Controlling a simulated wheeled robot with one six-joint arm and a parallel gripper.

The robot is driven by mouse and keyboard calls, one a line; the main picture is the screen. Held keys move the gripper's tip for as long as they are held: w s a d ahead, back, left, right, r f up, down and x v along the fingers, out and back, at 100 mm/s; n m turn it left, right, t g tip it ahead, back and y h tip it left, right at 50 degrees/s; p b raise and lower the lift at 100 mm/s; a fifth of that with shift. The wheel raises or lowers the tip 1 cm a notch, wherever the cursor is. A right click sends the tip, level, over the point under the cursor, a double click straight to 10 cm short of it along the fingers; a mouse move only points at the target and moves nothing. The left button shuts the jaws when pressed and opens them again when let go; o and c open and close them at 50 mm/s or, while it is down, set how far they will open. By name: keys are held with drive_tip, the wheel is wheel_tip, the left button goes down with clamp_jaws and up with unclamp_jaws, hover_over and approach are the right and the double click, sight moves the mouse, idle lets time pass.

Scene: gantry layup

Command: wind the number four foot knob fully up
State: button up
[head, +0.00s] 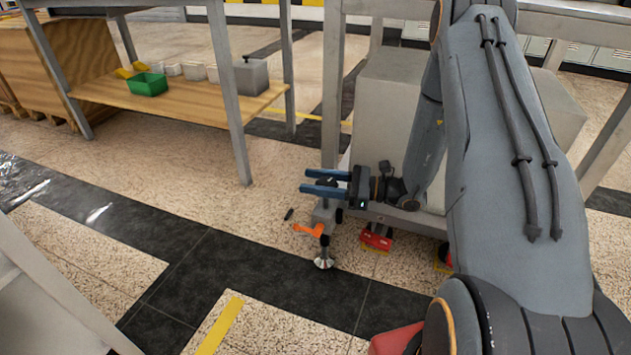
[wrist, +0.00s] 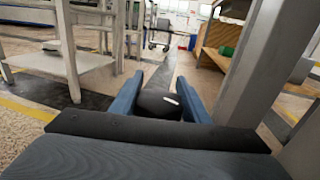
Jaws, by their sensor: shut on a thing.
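My gripper (head: 312,182) has two blue fingers and reaches left, low at the corner of a grey metal frame. It is shut on a dark round knob (wrist: 158,103), which sits between the fingers in the wrist view. In the head view the knob is mostly hidden by the fingers. Below it stands a levelling foot (head: 323,261) with a shiny metal pad at the dark floor strip. An orange piece (head: 308,229) sticks out left from the foot's stem. I cannot read a number on the knob.
A frame leg (head: 333,90) rises close behind my gripper. A red-and-yellow block (head: 376,240) lies under the frame to the right. A wooden-shelved bench (head: 180,100) with a green bin (head: 147,84) stands back left. The floor left of the foot is mostly clear.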

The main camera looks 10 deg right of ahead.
drive_tip(key=shift+s+a+n+g+y+p, duration=0.1)
drive_tip(key=shift+s+n+g+y+p, duration=0.2)
drive_tip(key=shift+n+g, duration=0.5)
drive_tip(key=shift+s+a+n+g+y+p, duration=0.15)
drive_tip(key=shift+n+g+y, duration=0.25)
drive_tip(key=shift+g, duration=0.7)
drive_tip(key=shift+d, duration=0.1)
drive_tip(key=o, duration=1)
drive_tip(key=shift+o, duration=0.2)
wheel_tip(320, 180, up, 10)
drive_tip(key=p, duration=0.4)
drive_tip(key=shift+p, duration=0.3)
